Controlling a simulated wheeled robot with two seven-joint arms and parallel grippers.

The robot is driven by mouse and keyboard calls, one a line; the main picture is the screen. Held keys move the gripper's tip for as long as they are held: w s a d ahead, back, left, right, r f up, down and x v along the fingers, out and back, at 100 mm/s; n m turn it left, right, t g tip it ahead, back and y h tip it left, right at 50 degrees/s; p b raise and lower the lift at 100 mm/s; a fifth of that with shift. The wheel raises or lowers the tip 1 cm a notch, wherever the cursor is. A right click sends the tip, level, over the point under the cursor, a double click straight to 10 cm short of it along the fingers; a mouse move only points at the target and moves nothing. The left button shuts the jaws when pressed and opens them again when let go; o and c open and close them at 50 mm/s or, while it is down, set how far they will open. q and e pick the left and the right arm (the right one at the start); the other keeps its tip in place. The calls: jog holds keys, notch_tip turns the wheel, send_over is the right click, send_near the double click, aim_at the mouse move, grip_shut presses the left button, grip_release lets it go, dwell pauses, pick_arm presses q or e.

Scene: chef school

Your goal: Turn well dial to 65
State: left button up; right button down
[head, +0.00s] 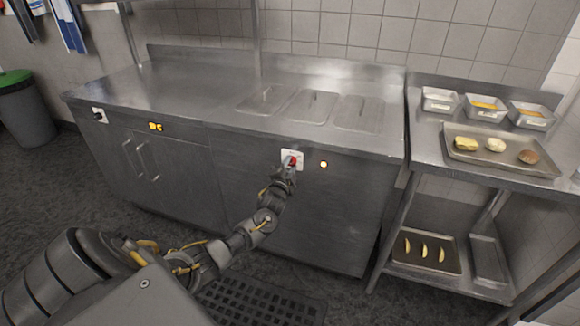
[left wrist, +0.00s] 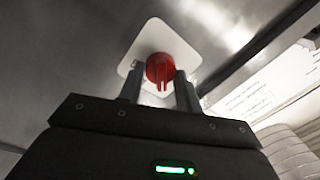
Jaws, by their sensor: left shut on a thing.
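The red well dial (head: 292,161) sits on a white square plate (head: 299,154) on the steel counter's front, below the lidded wells (head: 311,106). My left gripper (head: 287,170) reaches up to it from below. In the left wrist view the red dial (left wrist: 160,69) stands in front of its white plate (left wrist: 134,54), and the two fingers of my left gripper (left wrist: 160,88) are on either side of it, closed on it. Any number marks on the plate are too small or hidden to read. My right gripper is not in view.
A small lit indicator (head: 323,165) is right of the dial. An orange display (head: 155,127) and a black knob (head: 100,116) are on the left cabinet. A steel shelf table with a food tray (head: 462,164) stands at right. A black floor mat (head: 262,302) lies below.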

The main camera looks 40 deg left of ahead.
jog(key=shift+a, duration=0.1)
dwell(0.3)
pick_arm(q)
jog(key=o, duration=1)
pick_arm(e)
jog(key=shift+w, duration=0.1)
pick_arm(q)
jog(key=v, duration=1)
jog(key=shift+s+d, duration=0.15)
jog(key=shift+s, duration=0.2)
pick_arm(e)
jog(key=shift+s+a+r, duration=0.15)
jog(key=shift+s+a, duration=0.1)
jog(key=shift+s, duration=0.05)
pick_arm(q)
jog(key=shift+f, duration=0.1)
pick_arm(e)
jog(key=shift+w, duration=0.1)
